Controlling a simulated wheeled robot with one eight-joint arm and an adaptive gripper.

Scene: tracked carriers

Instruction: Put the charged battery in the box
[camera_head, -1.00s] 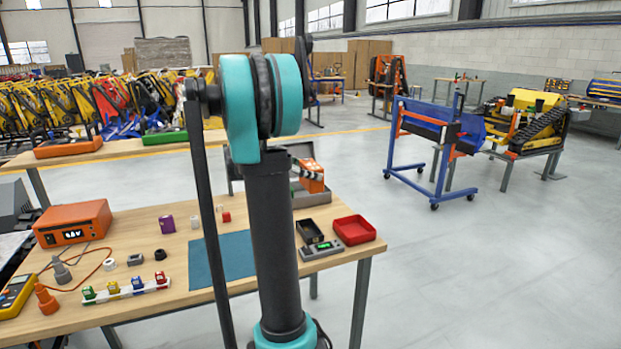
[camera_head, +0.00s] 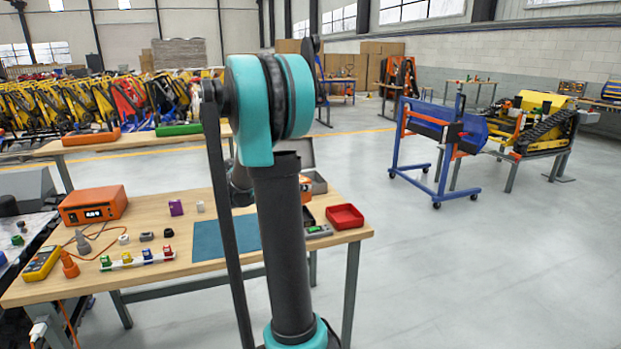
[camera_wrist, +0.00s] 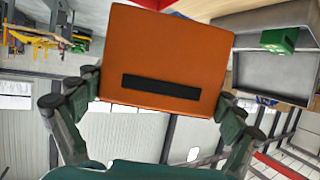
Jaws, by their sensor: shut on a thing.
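In the wrist view an orange block with a black strip, seemingly the battery (camera_wrist: 165,50), sits between the fingers of my gripper (camera_wrist: 162,90). The gripper is shut on its two sides. An open grey box (camera_wrist: 245,75) is at the upper right, apart from the block, with a green block (camera_wrist: 279,40) in it. In the head view the grey box (camera_head: 319,183) stands at the table's far right, its lid (camera_head: 302,151) raised. A bit of orange (camera_head: 306,190) shows beside my arm, which hides my gripper there.
Open floor lies to the right.

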